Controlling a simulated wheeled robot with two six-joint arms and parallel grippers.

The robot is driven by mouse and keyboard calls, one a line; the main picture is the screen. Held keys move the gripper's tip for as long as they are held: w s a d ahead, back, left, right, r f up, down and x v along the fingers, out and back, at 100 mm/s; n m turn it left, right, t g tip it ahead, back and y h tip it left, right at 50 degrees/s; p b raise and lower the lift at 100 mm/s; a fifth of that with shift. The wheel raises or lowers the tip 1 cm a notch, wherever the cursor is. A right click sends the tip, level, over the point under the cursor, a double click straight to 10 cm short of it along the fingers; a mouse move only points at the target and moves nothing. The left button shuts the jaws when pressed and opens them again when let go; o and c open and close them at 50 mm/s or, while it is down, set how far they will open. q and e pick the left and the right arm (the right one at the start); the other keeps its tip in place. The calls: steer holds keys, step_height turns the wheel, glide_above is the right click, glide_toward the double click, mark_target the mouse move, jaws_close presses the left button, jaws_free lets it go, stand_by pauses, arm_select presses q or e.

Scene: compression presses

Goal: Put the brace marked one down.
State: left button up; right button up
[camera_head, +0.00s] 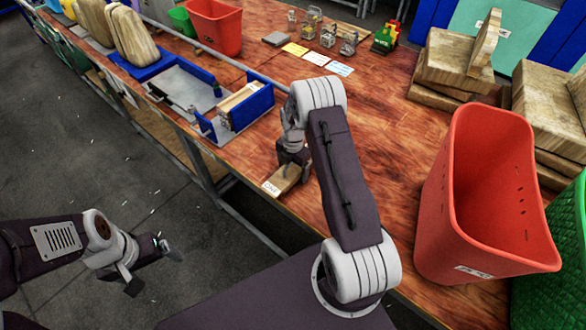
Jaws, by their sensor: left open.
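A small wooden brace (281,181) with a white label on its near end is at the front edge of the wooden bench. The label's print is too small to read surely. My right gripper (292,170) points down over the brace with its dark fingers around it and looks shut on it; the brace's far part is hidden by the fingers. I cannot tell if the brace touches the bench top or is just above it. My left gripper (154,268) is open and empty, over the grey floor away from the bench.
Left of the brace, a blue-sided press fixture (203,124) stands on the bench (385,150). A red bin (455,225) stands at the right, beside a green basket (565,255) and stacked wooden blocks (447,60). Cards (317,58) and small items lie at the back. The bench middle is clear.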

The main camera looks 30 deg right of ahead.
step_height(320, 180, up, 12)
steer(key=shift+r, duration=0.2)
steer(key=s+a+m, duration=0.3)
steer(key=s+m, duration=0.3)
steer(key=m, duration=0.1)
steer(key=s+a+r+m, duration=0.1)
steer(key=s+a+m, duration=0.3)
steer(key=s+m, duration=0.2)
steer(key=s+a+r+m+t, duration=0.1)
steer(key=s+a+m, duration=0.2)
steer(key=s+m, duration=0.4)
steer(key=m, duration=0.2)
steer(key=shift+a+r+m, duration=0.25)
steer(key=shift+m, duration=0.15)
steer(key=shift+s, duration=0.1)
